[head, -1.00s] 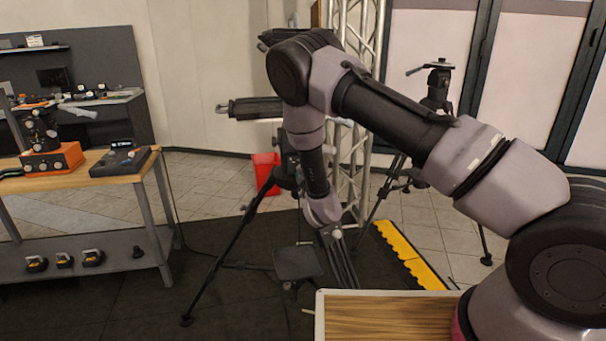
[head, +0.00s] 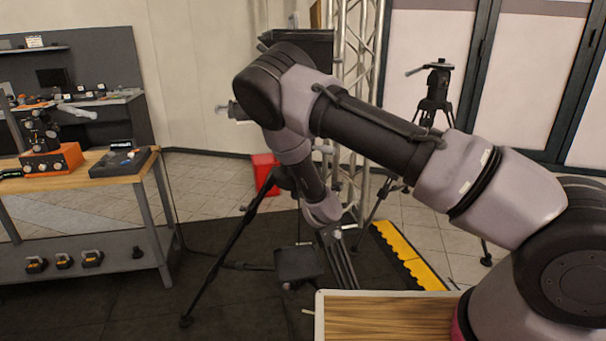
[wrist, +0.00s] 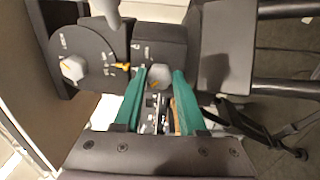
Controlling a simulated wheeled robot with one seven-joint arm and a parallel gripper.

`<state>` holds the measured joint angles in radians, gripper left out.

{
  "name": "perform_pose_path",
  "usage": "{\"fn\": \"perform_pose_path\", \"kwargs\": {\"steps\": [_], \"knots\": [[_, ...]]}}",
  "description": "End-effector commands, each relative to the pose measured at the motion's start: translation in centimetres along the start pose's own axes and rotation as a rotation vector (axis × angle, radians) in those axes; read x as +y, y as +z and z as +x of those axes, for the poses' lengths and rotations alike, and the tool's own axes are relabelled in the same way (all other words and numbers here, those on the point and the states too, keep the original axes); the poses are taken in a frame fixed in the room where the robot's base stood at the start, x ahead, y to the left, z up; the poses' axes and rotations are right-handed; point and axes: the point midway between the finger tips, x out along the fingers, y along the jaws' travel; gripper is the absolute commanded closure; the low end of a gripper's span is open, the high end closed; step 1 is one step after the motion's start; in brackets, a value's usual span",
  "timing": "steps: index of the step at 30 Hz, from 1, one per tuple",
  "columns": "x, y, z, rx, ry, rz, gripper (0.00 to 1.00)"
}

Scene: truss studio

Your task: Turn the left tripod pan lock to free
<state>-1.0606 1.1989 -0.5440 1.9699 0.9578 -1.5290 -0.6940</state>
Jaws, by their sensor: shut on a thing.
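In the wrist view, my gripper (wrist: 159,74) has two green fingers, one on each side of a grey knob (wrist: 158,77) on a dark housing. It is shut on this knob, which has an orange pointer and small white marks beside it. A second grey knob (wrist: 74,68) sits to the left on a round dark plate, with an orange pointer at that plate's right edge. The marks are too small to read, so I cannot tell the setting. In the head view, the left tripod (head: 225,258) stands behind my arm, which hides most of its head; my gripper is hidden there.
A second tripod (head: 437,95) stands at the back right by a metal truss (head: 352,100). A workbench (head: 100,180) is at the left. A red bin (head: 265,172) and a yellow-edged ramp (head: 408,258) are on the floor. A wooden-topped surface (head: 375,318) is in front.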

Motion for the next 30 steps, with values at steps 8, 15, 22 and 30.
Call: {"fn": "perform_pose_path", "kwargs": {"steps": [8,15,22,30], "knots": [[-0.12,0.06,-0.08,-0.001,-0.003,-0.025,1.0],[-0.14,0.06,-0.09,-0.001,-0.003,-0.025,1.0],[-0.1,0.03,-0.06,-0.001,-0.002,-0.024,0.3],[-0.07,0.03,0.0,-0.001,-0.001,0.023,0.3]]}}
